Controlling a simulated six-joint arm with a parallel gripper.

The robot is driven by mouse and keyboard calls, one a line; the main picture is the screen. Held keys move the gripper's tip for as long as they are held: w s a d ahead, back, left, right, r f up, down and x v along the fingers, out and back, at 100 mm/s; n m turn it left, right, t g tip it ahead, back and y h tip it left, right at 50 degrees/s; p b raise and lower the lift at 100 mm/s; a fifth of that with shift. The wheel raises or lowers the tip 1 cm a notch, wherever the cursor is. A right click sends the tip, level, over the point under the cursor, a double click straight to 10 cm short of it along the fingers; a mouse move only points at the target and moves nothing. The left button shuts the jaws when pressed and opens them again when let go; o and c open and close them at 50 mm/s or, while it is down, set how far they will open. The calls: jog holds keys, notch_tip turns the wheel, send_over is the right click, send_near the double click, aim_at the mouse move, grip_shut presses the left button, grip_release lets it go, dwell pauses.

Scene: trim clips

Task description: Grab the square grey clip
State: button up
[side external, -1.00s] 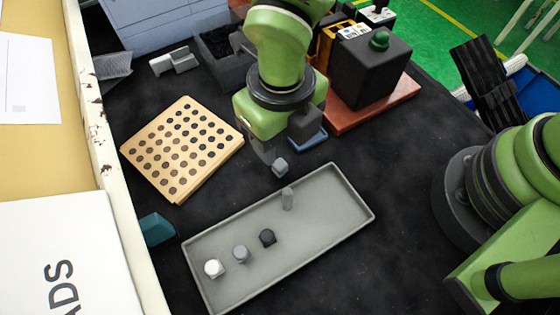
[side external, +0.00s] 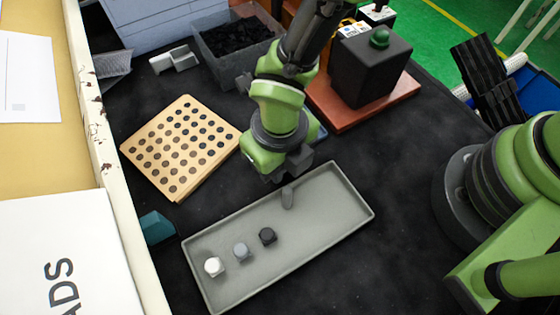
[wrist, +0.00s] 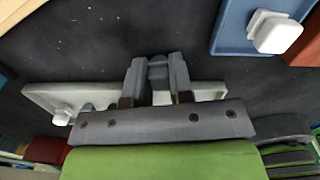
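A grey tray (side external: 335,225) lies on the dark table in the side view. In it sit a white clip (side external: 214,267), a small blue-grey clip (side external: 241,252), a dark clip (side external: 267,237) and a taller grey piece (side external: 288,198). I cannot tell from shape which grey one is square. My gripper (side external: 283,180) is low at the tray's far edge, by the taller grey piece. In the wrist view the two fingers of my gripper (wrist: 157,80) stand apart, with a grey piece (wrist: 157,70) between them. Whether they press on it is not clear.
A wooden board with holes (side external: 180,145) lies left of my gripper. A red base with a black box (side external: 368,68) stands behind at the right. A dark bin (side external: 205,45) stands at the back. A blue holder (wrist: 245,35) with a white piece (wrist: 278,33) shows in the wrist view.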

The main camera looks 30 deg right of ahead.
grip_shut()
